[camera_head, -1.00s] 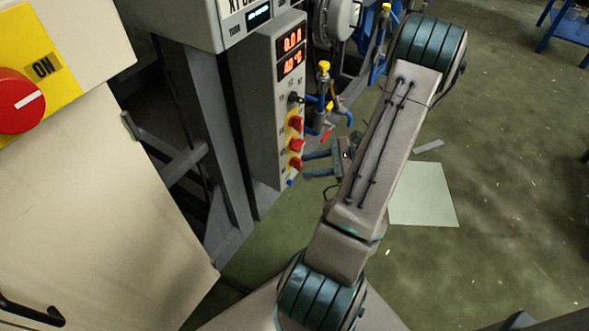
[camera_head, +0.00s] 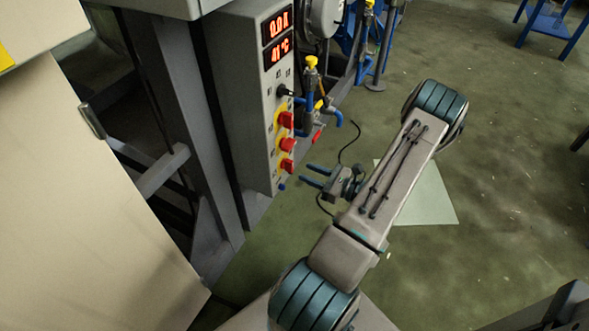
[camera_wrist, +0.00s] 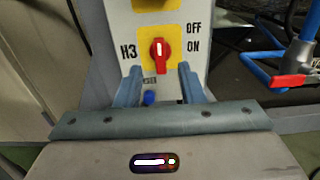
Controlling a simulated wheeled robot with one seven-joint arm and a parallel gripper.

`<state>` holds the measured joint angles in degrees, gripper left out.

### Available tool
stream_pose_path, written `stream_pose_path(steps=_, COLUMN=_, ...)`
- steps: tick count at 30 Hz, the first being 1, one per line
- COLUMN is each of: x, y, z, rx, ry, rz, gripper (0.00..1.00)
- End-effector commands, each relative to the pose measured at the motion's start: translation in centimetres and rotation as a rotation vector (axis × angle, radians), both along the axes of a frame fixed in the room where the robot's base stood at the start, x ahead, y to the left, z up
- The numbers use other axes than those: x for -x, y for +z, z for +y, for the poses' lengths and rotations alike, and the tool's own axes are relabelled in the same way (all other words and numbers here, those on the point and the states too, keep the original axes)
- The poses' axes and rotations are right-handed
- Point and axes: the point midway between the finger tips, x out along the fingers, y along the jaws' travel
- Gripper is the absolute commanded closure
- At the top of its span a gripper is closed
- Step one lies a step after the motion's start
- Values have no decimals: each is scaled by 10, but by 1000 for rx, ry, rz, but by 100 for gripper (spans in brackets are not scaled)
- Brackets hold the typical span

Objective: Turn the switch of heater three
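The heater three switch is a red knob (camera_wrist: 160,52) on a yellow plate marked H3, with OFF and ON printed to its right. In the wrist view its white mark stands about upright. In the head view it is the lowest red knob (camera_head: 287,166) on the grey control panel (camera_head: 245,100). My gripper (camera_head: 304,174) is open and empty, in front of the panel and apart from it. In the wrist view its two blue fingers (camera_wrist: 159,69) point at the panel, one to each side below the knob. A blue button (camera_wrist: 149,97) shows between them.
Other red knobs (camera_head: 286,120) sit above on the same panel, under a red number display (camera_head: 278,38). Blue pipework with a red-handled valve (camera_wrist: 289,81) stands right of the panel. A beige cabinet (camera_head: 80,190) fills the left. The floor to the right is mostly clear.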

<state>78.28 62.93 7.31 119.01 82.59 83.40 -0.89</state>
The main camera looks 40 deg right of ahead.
Motion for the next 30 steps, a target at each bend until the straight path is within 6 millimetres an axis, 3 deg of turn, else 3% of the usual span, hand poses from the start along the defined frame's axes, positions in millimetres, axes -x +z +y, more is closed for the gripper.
stream_pose_path(steps=3, x=-22, y=-2, z=10, rx=1, ry=3, rz=0, gripper=65)
stream_pose_path(steps=9, x=-46, y=-1, z=19, rx=1, ry=-1, rz=1, gripper=65)
stream_pose_path(steps=21, x=-54, y=0, z=22, rx=0, ry=-2, rz=1, gripper=65)
stream_pose_path(steps=22, x=-54, y=0, z=22, rx=0, ry=-2, rz=1, gripper=67)
stream_pose_path(steps=25, x=-54, y=0, z=22, rx=0, ry=-2, rz=1, gripper=95)
stream_pose_path(steps=26, x=-53, y=0, z=22, rx=0, ry=-2, rz=1, gripper=100)
stream_pose_path(steps=30, x=-53, y=0, z=22, rx=0, ry=-2, rz=1, gripper=100)
